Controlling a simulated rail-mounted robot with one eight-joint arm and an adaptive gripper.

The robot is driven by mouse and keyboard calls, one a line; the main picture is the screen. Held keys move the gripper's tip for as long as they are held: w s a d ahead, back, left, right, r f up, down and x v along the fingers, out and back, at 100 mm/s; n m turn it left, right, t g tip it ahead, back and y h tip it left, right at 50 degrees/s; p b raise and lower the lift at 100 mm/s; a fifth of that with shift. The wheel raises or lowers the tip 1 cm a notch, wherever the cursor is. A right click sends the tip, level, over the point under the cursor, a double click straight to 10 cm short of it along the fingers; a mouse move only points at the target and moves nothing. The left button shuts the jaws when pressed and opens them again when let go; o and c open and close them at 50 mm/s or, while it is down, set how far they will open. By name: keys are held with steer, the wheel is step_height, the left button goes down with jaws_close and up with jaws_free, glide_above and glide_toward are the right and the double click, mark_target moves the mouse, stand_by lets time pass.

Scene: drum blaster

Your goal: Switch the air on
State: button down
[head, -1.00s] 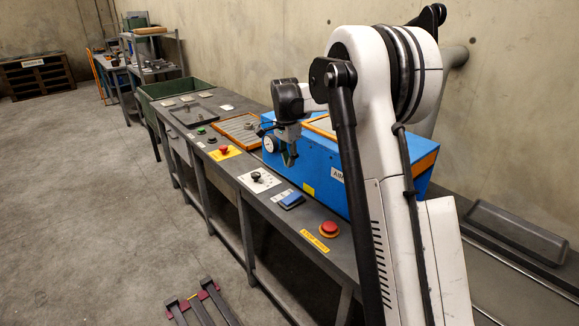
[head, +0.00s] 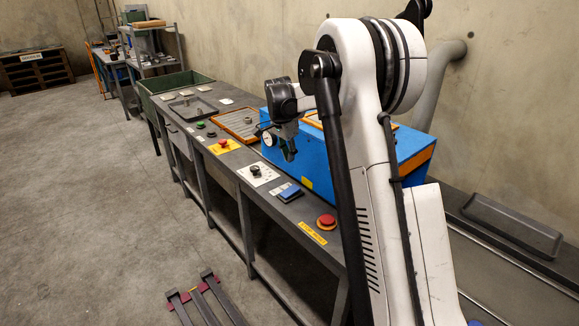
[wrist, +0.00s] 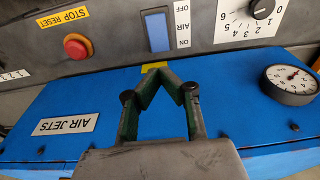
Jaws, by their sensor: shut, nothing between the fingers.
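The air switch is a blue rocker in a grey frame (wrist: 158,31), seen upside down at the top middle of the wrist view, beside an "OFF / AIR ON" label (wrist: 182,24). In the head view the blue switch (head: 289,193) lies on the bench front, between the white dial plate and the red button. Which way the rocker is tipped I cannot tell. My gripper (wrist: 164,72) has its green-edged fingertips together, empty, over the blue AIR JETS box (wrist: 80,105). In the head view my gripper (head: 290,155) hangs in front of that box, apart from the switch.
A red stop-reset button (wrist: 76,46) stands beside the switch. On its other side is a black knob (wrist: 262,8) on a white numbered plate. A pressure gauge (wrist: 291,82) sits on the box. An orange-framed tray (head: 237,124) lies farther along the bench.

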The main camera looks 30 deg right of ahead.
mark_target(293, 188)
steer(key=f, duration=0.4)
steer(key=d+f, duration=0.1)
steer(key=f, duration=0.3)
steer(key=d+f, duration=0.1)
steer(key=f, duration=0.3)
steer(key=shift+w+f, duration=0.2)
steer(key=shift+f, duration=0.1)
steer(key=shift+a, duration=0.1)
